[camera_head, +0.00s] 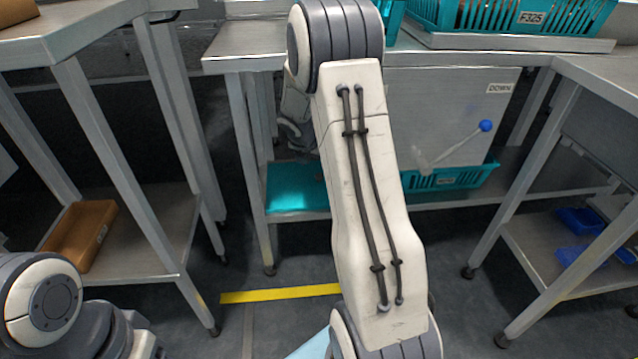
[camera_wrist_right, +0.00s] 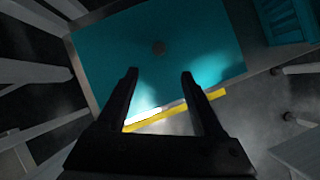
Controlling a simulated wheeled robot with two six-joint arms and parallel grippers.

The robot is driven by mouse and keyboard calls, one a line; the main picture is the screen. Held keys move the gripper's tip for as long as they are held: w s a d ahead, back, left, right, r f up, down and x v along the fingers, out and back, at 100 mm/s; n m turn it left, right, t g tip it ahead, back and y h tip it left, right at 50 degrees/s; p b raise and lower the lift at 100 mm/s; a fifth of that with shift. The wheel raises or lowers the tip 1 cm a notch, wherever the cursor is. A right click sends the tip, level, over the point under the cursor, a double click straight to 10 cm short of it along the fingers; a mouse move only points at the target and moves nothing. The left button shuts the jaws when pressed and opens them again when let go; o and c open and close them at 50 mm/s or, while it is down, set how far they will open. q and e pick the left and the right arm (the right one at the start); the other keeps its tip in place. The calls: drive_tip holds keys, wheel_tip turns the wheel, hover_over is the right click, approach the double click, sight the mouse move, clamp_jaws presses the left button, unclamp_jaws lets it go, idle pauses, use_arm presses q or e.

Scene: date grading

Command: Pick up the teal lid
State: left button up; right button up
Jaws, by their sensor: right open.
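The teal lid (camera_head: 297,187) lies flat on the lower shelf of the middle table, partly hidden by my right arm in the head view. My right gripper (camera_wrist_right: 160,74) is open and empty. In the head view this gripper (camera_head: 298,136) is mostly hidden behind my arm, above the lid. My left gripper is not in view.
A teal crate (camera_head: 450,179) stands on the same shelf, right of the lid. A table leg (camera_head: 246,150) stands left of the lid, and the tabletop (camera_head: 240,52) is above it. A brown tray (camera_head: 80,236) is at left. Yellow tape (camera_head: 280,294) marks the floor.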

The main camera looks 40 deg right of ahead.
drive_tip(key=shift+n, duration=0.4)
drive_tip(key=b+x, duration=0.1)
drive_tip(key=x, duration=0.2)
drive_tip(key=b+x, duration=0.2)
drive_tip(key=x, duration=0.1)
drive_tip(key=shift+w+d, duration=0.1)
drive_tip(key=shift+d, duration=0.3)
drive_tip(key=b+x, duration=0.3)
drive_tip(key=b, duration=0.1)
drive_tip(key=shift+w+f, duration=0.25)
drive_tip(key=shift+f, duration=0.15)
drive_tip(key=shift+w+d+f, duration=0.2)
drive_tip(key=shift+f, duration=0.15)
drive_tip(key=shift+r, duration=0.1)
clamp_jaws()
